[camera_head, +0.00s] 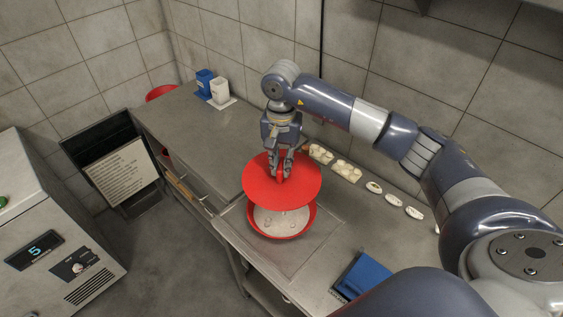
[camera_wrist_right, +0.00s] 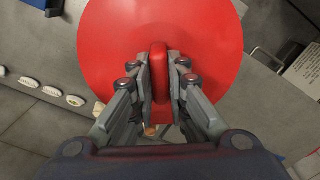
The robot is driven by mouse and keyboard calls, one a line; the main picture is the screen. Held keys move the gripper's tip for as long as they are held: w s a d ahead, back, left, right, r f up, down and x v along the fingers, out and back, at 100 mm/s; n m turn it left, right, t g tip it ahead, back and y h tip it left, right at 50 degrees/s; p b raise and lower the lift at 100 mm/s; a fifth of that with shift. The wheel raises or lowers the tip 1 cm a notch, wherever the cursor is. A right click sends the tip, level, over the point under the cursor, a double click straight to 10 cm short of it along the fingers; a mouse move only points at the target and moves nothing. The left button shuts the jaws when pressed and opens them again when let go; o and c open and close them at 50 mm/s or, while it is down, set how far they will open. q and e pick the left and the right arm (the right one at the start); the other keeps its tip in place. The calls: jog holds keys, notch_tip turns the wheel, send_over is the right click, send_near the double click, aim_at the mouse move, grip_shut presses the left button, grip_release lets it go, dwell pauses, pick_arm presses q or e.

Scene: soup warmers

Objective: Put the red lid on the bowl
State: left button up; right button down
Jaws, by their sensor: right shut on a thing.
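The red lid (camera_head: 258,184) is a flat round disc with an upright handle. My right gripper (camera_head: 283,172) is shut on the lid's handle; in the right wrist view the fingers (camera_wrist_right: 160,75) pinch the handle from both sides, with the lid (camera_wrist_right: 110,50) spread out beyond them. The lid hangs above the bowl (camera_head: 262,233) and is offset toward the back, so the bowl's front part shows. The bowl is red outside with pale contents, and stands on the metal counter. The lid hides the bowl's rear part. In the wrist view the lid hides the bowl. My left gripper is not in view.
The steel counter (camera_head: 190,130) runs along the tiled wall. Blue and white containers (camera_head: 219,90) stand at its far end. Small pale items (camera_head: 345,170) lie along the back right. A blue object (camera_head: 362,275) is at the front right. A dark bin (camera_head: 110,165) stands left.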

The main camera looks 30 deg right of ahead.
notch_tip(320, 180, down, 7)
jog(key=b, duration=0.6)
jog(key=shift+r, duration=0.2)
notch_tip(320, 180, down, 6)
jog(key=b, duration=0.5)
jog(key=shift+b, duration=0.3)
jog(key=shift+r+b, duration=0.1)
jog(key=shift+b, duration=0.45)
dwell(1.3)
jog(key=shift+f+b, duration=0.75)
jog(key=shift+b, duration=0.25)
dwell(1.8)
jog(key=c, duration=1.5)
grip_release()
jog(key=shift+o, duration=0.7)
jog(key=o, duration=0.4)
